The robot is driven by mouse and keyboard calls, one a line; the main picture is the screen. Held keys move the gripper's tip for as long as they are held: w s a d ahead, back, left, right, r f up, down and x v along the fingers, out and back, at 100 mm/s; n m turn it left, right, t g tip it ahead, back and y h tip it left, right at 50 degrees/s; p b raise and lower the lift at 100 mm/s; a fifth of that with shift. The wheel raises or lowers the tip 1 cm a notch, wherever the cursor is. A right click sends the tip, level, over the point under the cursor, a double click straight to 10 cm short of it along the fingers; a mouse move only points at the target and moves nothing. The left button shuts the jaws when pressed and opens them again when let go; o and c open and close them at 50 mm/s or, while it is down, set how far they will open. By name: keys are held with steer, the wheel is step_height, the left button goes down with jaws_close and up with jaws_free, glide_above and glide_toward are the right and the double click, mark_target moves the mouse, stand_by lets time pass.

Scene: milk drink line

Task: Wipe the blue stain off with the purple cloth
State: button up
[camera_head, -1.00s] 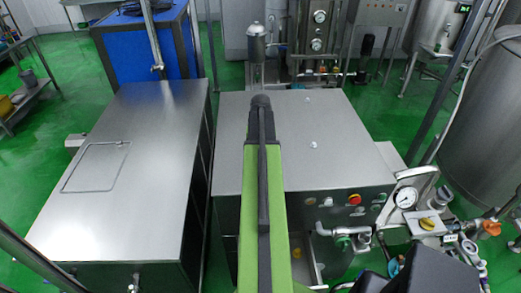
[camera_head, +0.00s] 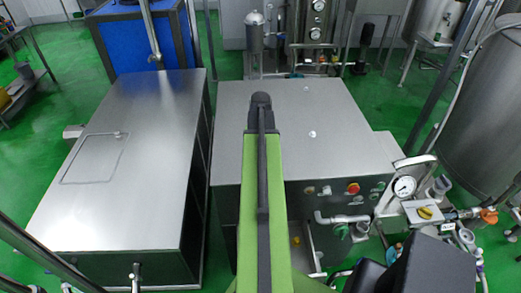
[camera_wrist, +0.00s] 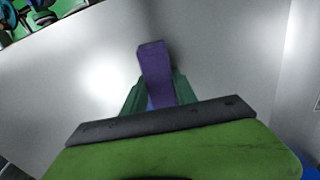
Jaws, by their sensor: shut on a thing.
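The purple cloth (camera_wrist: 154,68) shows in the wrist view as an upright strip, held between the two dark green fingers of my gripper (camera_wrist: 158,90). My gripper is shut on it, and the cloth sticks out past the fingertips over a smooth grey metal surface (camera_wrist: 215,50). A small blue patch shows between the fingers beside the cloth; I cannot tell whether it is the stain or part of the gripper. I make out no clear blue stain in the head view, where my green arm hides part of the middle cabinet top. The cloth is hidden there too.
A steel cabinet (camera_head: 130,185) with a square hatch stands at left, with a narrow gap to the middle steel cabinet (camera_head: 330,130). The middle one has buttons and pipes on its front. A pressure gauge (camera_head: 404,186) and a large tank (camera_head: 490,120) stand at right.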

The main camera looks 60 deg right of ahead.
steer(key=shift+s+a, duration=0.8)
steer(key=shift+a, duration=0.35)
steer(key=shift+s+d, duration=0.35)
steer(key=shift+s, duration=0.05)
steer(key=shift+s+d, duration=0.15)
steer(key=shift+s, duration=0.2)
steer(key=shift+w+d, duration=1.2)
steer(key=shift+d, duration=0.5)
steer(key=shift+w+d, duration=1.2)
steer(key=shift+d, duration=0.45)
steer(key=shift+w+d, duration=1.2)
steer(key=shift+d, duration=0.5)
steer(key=shift+s+d+f, duration=0.1)
steer(key=shift+s+d, duration=0.25)
steer(key=shift+s, duration=0.5)
steer(key=shift+s+a, duration=1)
steer(key=shift+a, duration=0.25)
steer(key=shift+s+a, duration=0.2)
steer(key=shift+a, duration=0.1)
steer(key=shift+a, duration=0.1)
